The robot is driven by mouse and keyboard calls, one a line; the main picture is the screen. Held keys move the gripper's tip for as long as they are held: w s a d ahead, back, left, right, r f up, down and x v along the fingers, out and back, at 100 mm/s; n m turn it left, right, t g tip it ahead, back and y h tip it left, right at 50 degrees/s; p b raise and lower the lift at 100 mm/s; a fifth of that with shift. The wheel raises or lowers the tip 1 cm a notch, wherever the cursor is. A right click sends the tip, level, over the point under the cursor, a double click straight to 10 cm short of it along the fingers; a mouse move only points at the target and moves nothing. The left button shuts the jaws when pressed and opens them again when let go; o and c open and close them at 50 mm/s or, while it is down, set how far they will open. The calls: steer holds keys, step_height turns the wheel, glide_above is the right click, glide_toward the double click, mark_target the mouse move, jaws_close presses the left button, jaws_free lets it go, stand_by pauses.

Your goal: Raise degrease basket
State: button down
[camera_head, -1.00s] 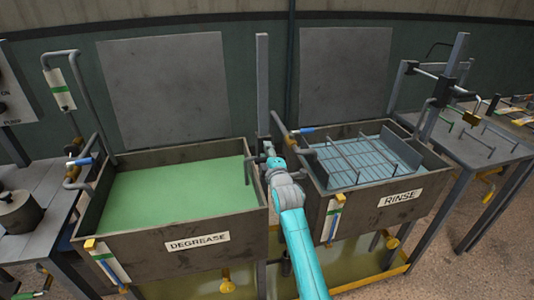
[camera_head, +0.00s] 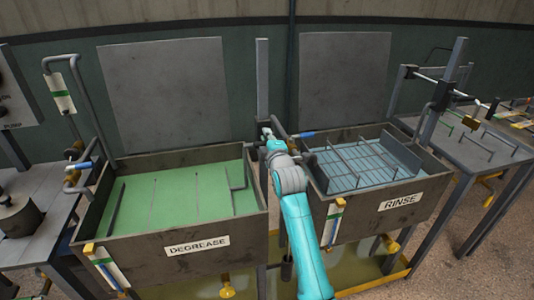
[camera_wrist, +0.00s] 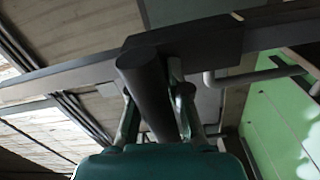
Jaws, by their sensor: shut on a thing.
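The degrease tank (camera_head: 150,240) stands left of centre, full of green liquid (camera_head: 170,200). Thin dark bars of the degrease basket (camera_head: 116,207) break the liquid's surface; the rest of the basket is hidden under it. My gripper (camera_head: 270,135) is at the upright post (camera_head: 262,85) between the tanks, its fingers partly hidden by my arm in the head view. In the wrist view, my gripper (camera_wrist: 155,105) is shut on a dark round handle (camera_wrist: 145,75), which runs up to a grey crossbar (camera_wrist: 225,40). Green liquid shows at the right there.
The rinse tank (camera_head: 388,212) stands to the right, with a wire basket (camera_head: 365,165) in its liquid. Pipes with a blue-handled valve (camera_head: 78,163) stand at the degrease tank's left. A grey table (camera_head: 480,150) with racks is at far right.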

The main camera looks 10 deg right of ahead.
step_height(320, 180, up, 9)
steer(key=shift+f, duration=0.1)
stand_by(0.3)
steer(key=c, duration=1.1)
jaws_free()
steer(key=shift+c, duration=0.2)
steer(key=shift+s, duration=0.1)
steer(key=shift+s+f, duration=0.1)
steer(key=shift+s, duration=0.15)
steer(key=s, duration=1.1)
steer(key=shift+s, duration=0.2)
